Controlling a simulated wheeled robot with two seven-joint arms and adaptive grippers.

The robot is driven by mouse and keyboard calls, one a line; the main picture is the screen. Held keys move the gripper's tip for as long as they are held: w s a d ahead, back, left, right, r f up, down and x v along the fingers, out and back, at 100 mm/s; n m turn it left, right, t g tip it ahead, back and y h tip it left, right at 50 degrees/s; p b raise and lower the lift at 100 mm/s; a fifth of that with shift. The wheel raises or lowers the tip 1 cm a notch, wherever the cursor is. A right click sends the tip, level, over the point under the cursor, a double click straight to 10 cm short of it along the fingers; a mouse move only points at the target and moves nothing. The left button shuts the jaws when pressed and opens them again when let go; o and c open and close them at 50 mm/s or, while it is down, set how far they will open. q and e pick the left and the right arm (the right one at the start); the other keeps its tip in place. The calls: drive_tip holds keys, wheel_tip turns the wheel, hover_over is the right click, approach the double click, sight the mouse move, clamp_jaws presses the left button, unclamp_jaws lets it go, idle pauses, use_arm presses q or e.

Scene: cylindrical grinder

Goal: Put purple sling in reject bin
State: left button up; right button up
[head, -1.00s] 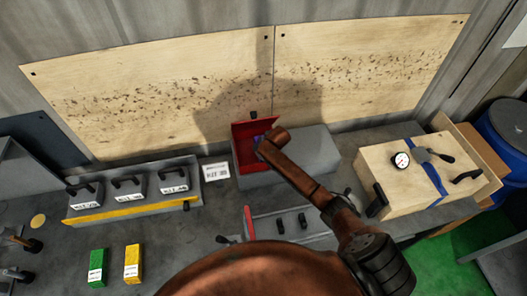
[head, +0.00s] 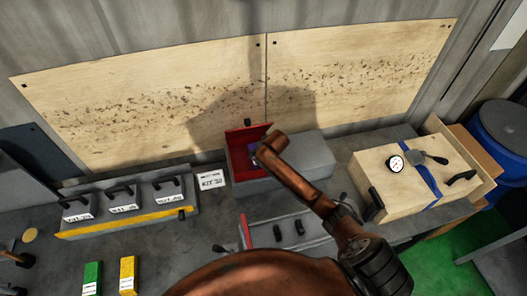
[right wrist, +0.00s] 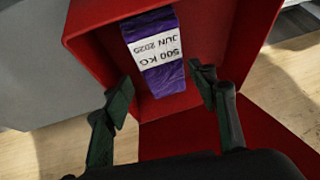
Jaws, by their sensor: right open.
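The purple sling (right wrist: 158,65), a folded bundle with a white "500 KG JUN 2025" label, is inside a red open-fronted bin (right wrist: 220,55) in the right wrist view. In the head view, only a bit of purple (head: 253,148) shows in the red bin (head: 238,162), partly hidden by my right arm. My right gripper (right wrist: 162,90) is open, with one finger on each side of the label end, apart from the sling. My right gripper's fingers are hidden in the head view. My left gripper is not in view.
A grey box (head: 308,155) adjoins the red bin. A white label card (head: 210,181) lies left of it. A rack of handled blocks (head: 125,210) stands left. A wooden box with a dial (head: 405,180) stands right. Green (head: 92,277) and yellow (head: 128,275) blocks are at lower left.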

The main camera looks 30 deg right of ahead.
drive_tip(key=v, duration=0.7)
drive_tip(key=shift+s+r, duration=0.1)
idle(0.9)
